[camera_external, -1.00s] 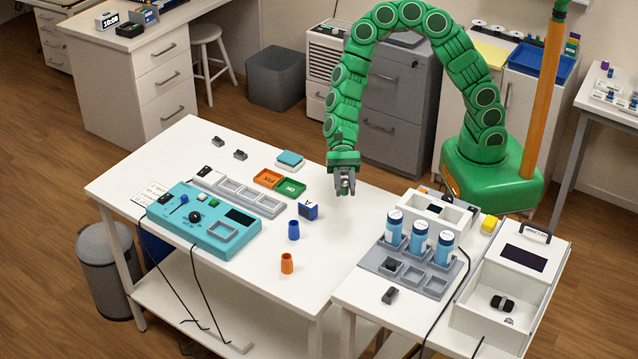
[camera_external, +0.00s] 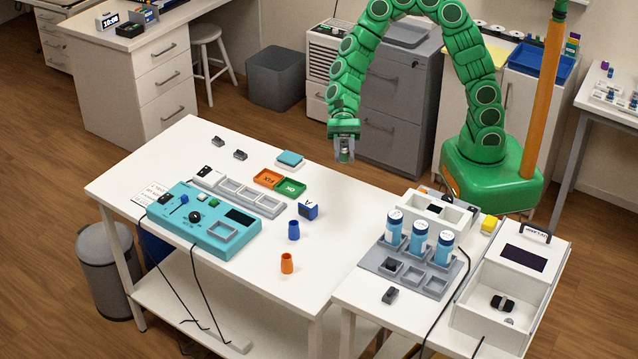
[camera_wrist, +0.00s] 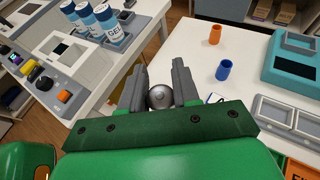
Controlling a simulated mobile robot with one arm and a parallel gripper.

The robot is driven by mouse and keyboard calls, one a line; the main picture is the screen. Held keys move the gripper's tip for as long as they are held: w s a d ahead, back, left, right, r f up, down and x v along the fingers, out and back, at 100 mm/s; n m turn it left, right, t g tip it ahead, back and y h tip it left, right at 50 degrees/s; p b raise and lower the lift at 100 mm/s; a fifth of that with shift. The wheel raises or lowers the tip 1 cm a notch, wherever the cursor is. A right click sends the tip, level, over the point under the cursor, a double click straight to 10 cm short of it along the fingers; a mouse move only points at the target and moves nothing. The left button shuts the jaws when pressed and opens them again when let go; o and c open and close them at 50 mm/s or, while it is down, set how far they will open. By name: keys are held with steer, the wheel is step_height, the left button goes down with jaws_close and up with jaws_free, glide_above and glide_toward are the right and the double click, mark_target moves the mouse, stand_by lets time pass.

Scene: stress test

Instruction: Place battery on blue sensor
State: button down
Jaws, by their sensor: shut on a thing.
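My gripper (camera_external: 344,157) hangs high above the back edge of the white table. It is shut on a small, round-ended metallic grey thing, which looks like the battery (camera_wrist: 158,97), seen end-on between the fingers in the wrist view. A small blue block with a marked white face (camera_external: 308,210), which looks like the blue sensor, stands on the table, below and left of my gripper. In the wrist view only a bit of its white face (camera_wrist: 215,98) shows past my gripper.
A blue cup (camera_external: 294,229) and an orange cup (camera_external: 287,263) stand in front of the block. A teal device (camera_external: 205,220) and a grey tray (camera_external: 264,205) lie left. Orange (camera_external: 268,177) and green (camera_external: 291,187) trays lie behind. Blue-capped bottles (camera_external: 418,241) stand right.

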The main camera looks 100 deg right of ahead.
steer(key=w+f, duration=0.2)
steer(key=w, duration=0.1)
steer(key=w+a+f, duration=0.1)
steer(key=w+f, duration=0.2)
steer(key=w+a+f, duration=0.1)
steer(key=w+f, duration=0.1)
steer(key=w, duration=0.2)
steer(key=shift+a+f, duration=0.1)
steer(key=shift+f, duration=0.15)
steer(key=shift+w+a+f, duration=0.1)
steer(key=shift+w+f, duration=0.55)
steer(key=shift+f, duration=1.5)
steer(key=shift+f, duration=0.15)
steer(key=c, duration=0.8)
jaws_free()
